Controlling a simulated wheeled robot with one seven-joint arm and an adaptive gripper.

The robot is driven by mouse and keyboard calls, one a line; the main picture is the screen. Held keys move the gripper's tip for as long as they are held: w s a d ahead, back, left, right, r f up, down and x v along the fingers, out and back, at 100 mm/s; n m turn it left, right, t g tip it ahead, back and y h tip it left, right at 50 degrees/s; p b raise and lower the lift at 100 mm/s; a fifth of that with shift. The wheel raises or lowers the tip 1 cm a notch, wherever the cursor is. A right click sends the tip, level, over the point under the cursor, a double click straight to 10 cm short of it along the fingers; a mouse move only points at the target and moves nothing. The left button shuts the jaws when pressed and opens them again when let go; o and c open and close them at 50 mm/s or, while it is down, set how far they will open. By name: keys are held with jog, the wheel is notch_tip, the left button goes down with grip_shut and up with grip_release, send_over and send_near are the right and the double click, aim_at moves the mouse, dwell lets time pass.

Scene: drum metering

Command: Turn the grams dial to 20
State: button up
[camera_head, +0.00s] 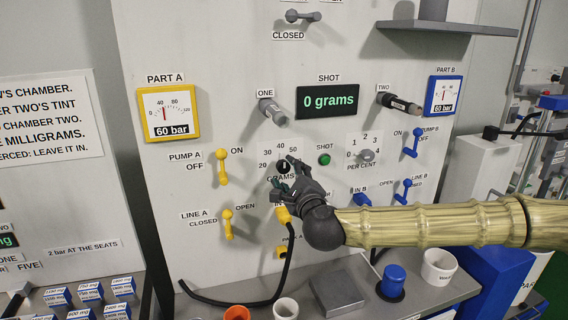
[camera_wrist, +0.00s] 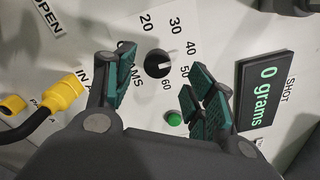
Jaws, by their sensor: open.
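The grams dial (camera_wrist: 158,64) is a small round black knob on the pale panel, with printed numbers from 20 to 60 around it. It also shows in the head view (camera_head: 283,166), partly hidden behind my gripper. In the wrist view its white mark lies on the side facing 50, but I cannot tell the exact reading. My gripper (camera_wrist: 160,76) is open, its green-padded fingers spread on either side of the dial. The dial sits between them, and I see no finger touching it. The gripper (camera_head: 284,175) reaches the panel from the lower right.
The shot display (camera_head: 328,101) reads 0 grams. A green shot button (camera_wrist: 174,118) is close to the right finger. A yellow hose plug (camera_head: 283,214) is just below my gripper. The per cent dial (camera_head: 366,155) is to the right. Yellow and blue levers flank the area.

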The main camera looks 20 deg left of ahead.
aim_at(284, 169)
jog(key=w, duration=0.1)
jog(key=w+a, duration=0.1)
jog(key=w, duration=0.1)
jog(key=shift+w+a+f+p, duration=0.3)
jog(key=shift+f+p, duration=0.05)
jog(key=shift+w+a+r, duration=0.2)
jog(key=shift+a+r, duration=0.1)
jog(key=shift+a, duration=0.15)
jog(key=shift+w+a+f+p, duration=0.25)
jog(key=shift+w+p, duration=0.1)
jog(key=shift+w, duration=0.2)
jog(key=shift+s+r, duration=0.1)
jog(key=shift+s, duration=0.05)
jog(key=shift+c, duration=1.3)
jog(key=c, duration=0.8)
